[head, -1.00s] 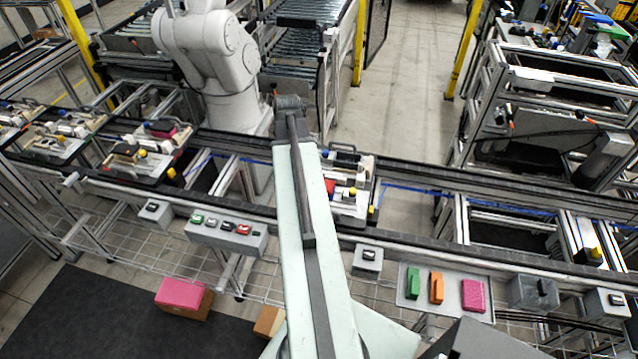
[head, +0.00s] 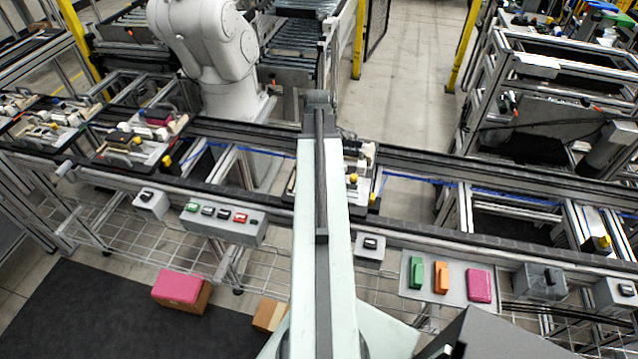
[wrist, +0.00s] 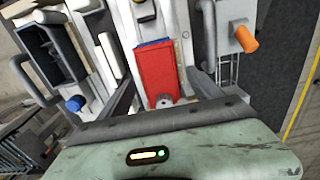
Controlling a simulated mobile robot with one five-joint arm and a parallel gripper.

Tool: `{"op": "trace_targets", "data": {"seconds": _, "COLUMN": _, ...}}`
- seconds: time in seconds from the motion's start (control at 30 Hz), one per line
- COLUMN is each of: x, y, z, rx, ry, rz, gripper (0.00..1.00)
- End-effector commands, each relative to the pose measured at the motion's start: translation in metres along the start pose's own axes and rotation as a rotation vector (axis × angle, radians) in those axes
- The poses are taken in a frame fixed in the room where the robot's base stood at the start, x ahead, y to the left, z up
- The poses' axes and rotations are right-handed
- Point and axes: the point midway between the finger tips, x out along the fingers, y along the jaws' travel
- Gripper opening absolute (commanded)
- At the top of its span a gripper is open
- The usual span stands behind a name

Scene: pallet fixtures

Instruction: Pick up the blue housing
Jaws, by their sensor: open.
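In the wrist view, a red rectangular part (wrist: 160,77) sits in a white fixture ahead of my gripper. A narrow blue edge (wrist: 154,44) shows along its far end. I cannot tell whether this edge belongs to the blue housing, and no whole blue housing is clear in either view. My gripper (wrist: 166,88) is open, with one dark finger on each side of the red part; contact is not clear. In the head view my arm covers the gripper and most of the pallet (head: 362,190) under it.
A blue knob (wrist: 75,103) and an orange knob (wrist: 245,38) stand on either side of the fixture. In the head view, a white robot arm (head: 212,60) stands behind the conveyor. Green (head: 416,272), orange (head: 440,278) and pink (head: 479,285) blocks lie on a front tray.

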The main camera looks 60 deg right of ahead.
Motion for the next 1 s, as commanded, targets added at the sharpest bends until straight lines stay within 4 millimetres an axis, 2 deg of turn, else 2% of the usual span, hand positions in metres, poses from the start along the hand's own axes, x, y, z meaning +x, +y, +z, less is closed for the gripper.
{"op": "trace_targets", "data": {"seconds": 0.03, "x": 0.018, "y": 0.000, "z": 0.000, "rx": 0.000, "ry": 0.000, "rz": 0.000, "gripper": 0.75}}
{"op": "trace_targets", "data": {"seconds": 0.07, "x": 0.021, "y": 0.000, "z": 0.000, "rx": 0.000, "ry": 0.000, "rz": 0.000, "gripper": 0.75}}
{"op": "trace_targets", "data": {"seconds": 0.3, "x": 0.019, "y": 0.000, "z": -0.001, "rx": -0.001, "ry": 0.000, "rz": 0.000, "gripper": 0.75}}
{"op": "trace_targets", "data": {"seconds": 0.33, "x": 0.019, "y": 0.000, "z": -0.001, "rx": -0.001, "ry": 0.000, "rz": 0.000, "gripper": 0.72}}
{"op": "trace_targets", "data": {"seconds": 0.5, "x": 0.019, "y": 0.000, "z": -0.001, "rx": -0.001, "ry": 0.000, "rz": 0.000, "gripper": 0.24}}
{"op": "trace_targets", "data": {"seconds": 0.57, "x": 0.019, "y": 0.000, "z": -0.001, "rx": -0.001, "ry": 0.000, "rz": 0.000, "gripper": 0.08}}
{"op": "trace_targets", "data": {"seconds": 0.6, "x": 0.019, "y": 0.000, "z": -0.001, "rx": -0.001, "ry": 0.000, "rz": 0.000, "gripper": 0.04}}
{"op": "trace_targets", "data": {"seconds": 0.83, "x": 0.017, "y": 0.000, "z": -0.001, "rx": -0.001, "ry": 0.000, "rz": 0.000, "gripper": 0.04}}
{"op": "trace_targets", "data": {"seconds": 1.0, "x": -0.001, "y": 0.000, "z": -0.001, "rx": -0.002, "ry": 0.000, "rz": 0.000, "gripper": 0.04}}
